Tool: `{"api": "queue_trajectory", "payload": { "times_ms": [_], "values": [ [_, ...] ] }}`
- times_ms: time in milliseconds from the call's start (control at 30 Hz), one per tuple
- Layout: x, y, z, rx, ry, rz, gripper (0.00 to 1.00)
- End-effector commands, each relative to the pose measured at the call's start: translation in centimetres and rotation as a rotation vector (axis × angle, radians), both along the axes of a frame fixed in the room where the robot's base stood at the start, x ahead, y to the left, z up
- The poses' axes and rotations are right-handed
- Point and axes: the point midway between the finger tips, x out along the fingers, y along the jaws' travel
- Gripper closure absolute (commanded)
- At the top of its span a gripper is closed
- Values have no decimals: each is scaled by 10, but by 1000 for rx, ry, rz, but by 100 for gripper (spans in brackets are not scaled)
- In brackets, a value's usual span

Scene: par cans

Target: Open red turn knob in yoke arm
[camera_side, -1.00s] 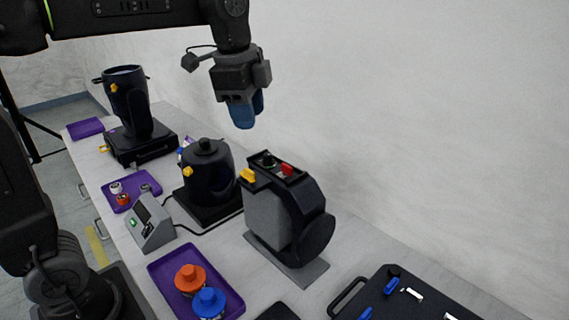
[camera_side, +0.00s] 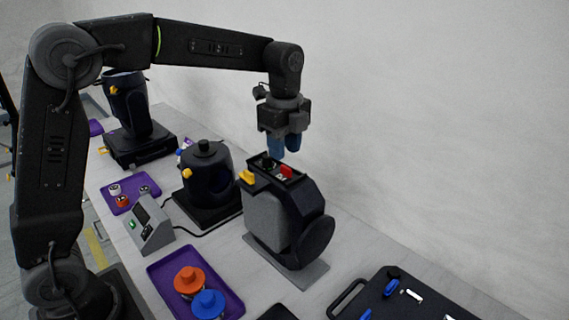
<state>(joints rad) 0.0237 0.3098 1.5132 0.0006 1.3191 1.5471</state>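The yoke arm (camera_side: 290,225) is a dark block with a grey side face, standing upright on a grey plate right of the middle. My gripper (camera_side: 284,147) has blue fingers and points down just above the top of the yoke arm, over the red knob area. A small space shows between the fingertips and the red knob. The two fingers look apart, with nothing seen between them.
A dark par can (camera_side: 208,185) with a yellow knob stands left of the yoke arm, another (camera_side: 128,108) farther back. A grey control box (camera_side: 150,228) is at front left. A purple tray (camera_side: 160,272) holds an orange and a blue cap. A black tool tray (camera_side: 420,290) lies at front right.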

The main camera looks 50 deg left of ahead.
Motion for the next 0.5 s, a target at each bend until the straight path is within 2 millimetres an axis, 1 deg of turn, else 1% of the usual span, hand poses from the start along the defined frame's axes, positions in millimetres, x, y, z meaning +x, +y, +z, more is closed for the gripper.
{"api": "queue_trajectory", "payload": {
  "times_ms": [33, 200, 333, 500],
  "values": [
    [-1, 0, -10, 0, 4, 0, 65],
    [0, 0, -33, 0, 1, 1, 65],
    [0, 0, -42, 0, 0, 1, 65],
    [0, 0, -45, 0, -2, 1, 65]
  ]
}}
